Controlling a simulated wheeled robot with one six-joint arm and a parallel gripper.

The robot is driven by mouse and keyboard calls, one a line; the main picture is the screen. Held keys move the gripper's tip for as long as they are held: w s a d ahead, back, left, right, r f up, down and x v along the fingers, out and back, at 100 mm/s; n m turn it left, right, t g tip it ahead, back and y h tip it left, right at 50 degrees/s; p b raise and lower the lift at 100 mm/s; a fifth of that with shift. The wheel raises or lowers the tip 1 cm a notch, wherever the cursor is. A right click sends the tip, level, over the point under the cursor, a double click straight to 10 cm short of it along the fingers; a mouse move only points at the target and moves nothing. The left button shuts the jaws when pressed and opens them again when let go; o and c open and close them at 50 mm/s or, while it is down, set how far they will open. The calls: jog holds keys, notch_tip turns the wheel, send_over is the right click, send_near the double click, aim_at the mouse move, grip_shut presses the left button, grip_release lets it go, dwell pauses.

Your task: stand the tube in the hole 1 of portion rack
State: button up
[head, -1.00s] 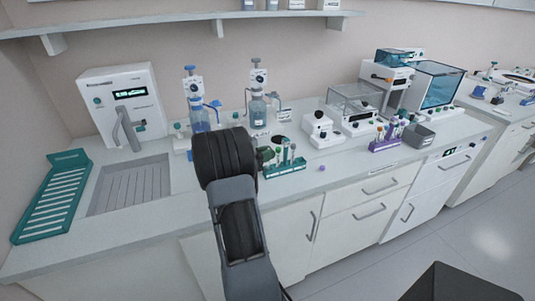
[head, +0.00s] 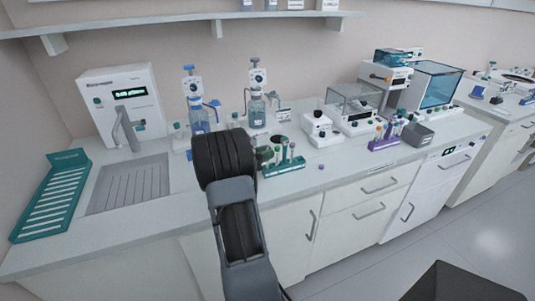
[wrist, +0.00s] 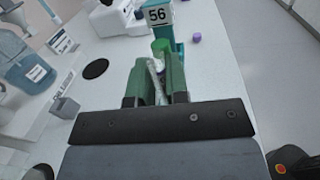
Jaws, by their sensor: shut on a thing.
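My gripper (wrist: 157,88) has green fingers and is shut on a tube (wrist: 156,66) with a green cap (wrist: 160,46), in the wrist view. The fingers hide much of the tube. A teal rack (wrist: 178,56) with a "56" label stands just beyond the fingers. In the head view this teal rack (head: 284,170) holds several tubes and stands near the counter's front edge, right beside my gripper (head: 267,156). I cannot tell which of its holes is hole 1, or whether the held tube touches the rack.
A purple rack (head: 383,145) with tubes stands further right, beside a grey bin (head: 418,135). A small purple cap (head: 321,167) lies on the counter. Bottle dispensers (head: 258,108) stand behind my gripper. The sink (head: 128,185) is at left. Counter between the racks is mostly clear.

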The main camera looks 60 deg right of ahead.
jog(key=shift+s+a+f, duration=0.15)
jog(key=shift+a+f, duration=0.05)
jog(key=shift+f, duration=0.85)
jog(key=shift+w+d+r+n+p, duration=0.2)
jog(key=shift+r+n+p, duration=0.1)
jog(key=shift+r+p, duration=0.4)
jog(key=o, duration=0.8)
jog(key=shift+a, duration=0.1)
jog(key=b+v, duration=0.1)
jog(key=v, duration=1.2)
jog(key=shift+w+a+r, duration=0.2)
jog(key=shift+a+r, duration=0.05)
jog(key=shift+a, duration=0.05)
jog(key=shift+r, duration=0.1)
